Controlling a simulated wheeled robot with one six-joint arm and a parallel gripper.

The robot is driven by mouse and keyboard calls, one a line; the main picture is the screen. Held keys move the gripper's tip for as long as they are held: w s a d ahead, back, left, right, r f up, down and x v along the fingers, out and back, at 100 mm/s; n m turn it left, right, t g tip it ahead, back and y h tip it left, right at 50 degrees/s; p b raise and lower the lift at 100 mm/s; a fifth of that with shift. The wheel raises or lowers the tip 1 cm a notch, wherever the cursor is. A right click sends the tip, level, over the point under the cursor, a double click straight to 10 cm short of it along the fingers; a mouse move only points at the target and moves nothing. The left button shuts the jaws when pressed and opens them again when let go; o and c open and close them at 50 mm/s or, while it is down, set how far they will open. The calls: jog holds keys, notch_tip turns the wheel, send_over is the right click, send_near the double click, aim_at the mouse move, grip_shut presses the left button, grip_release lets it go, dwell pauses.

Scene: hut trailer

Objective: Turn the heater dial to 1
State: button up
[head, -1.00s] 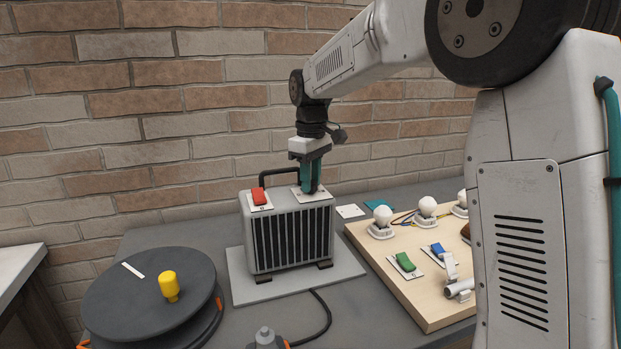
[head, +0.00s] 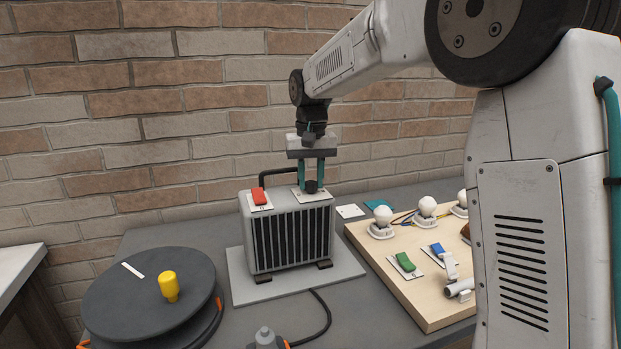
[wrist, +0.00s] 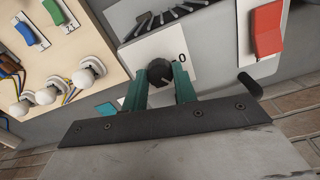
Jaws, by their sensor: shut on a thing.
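The heater (head: 290,238) is a grey box with a black front grille, standing on a grey base plate on the table. Its black dial (head: 311,187) is on top at the right, on a white label plate. In the wrist view the dial (wrist: 160,72) sits between the teal fingertips, and a "0" shows on the plate beside it. My gripper (head: 313,179) comes from above and is shut on the dial; it also shows in the wrist view (wrist: 161,82). The rest of the dial's markings are hidden or unreadable.
A red switch (head: 260,196) and a black handle (head: 277,172) are on the heater's top, left of the gripper. A wooden board (head: 393,288) with bulbs and coloured switches lies to the right. A dark round reel (head: 130,302) with a yellow knob is at the left.

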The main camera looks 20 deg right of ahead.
aim_at(311, 182)
jog(key=shift+m, duration=0.5)
jog(key=o, duration=1)
jog(key=shift+r, duration=0.1)
notch_tip(311, 182, up, 8)
jog(key=shift+f, duration=0.15)
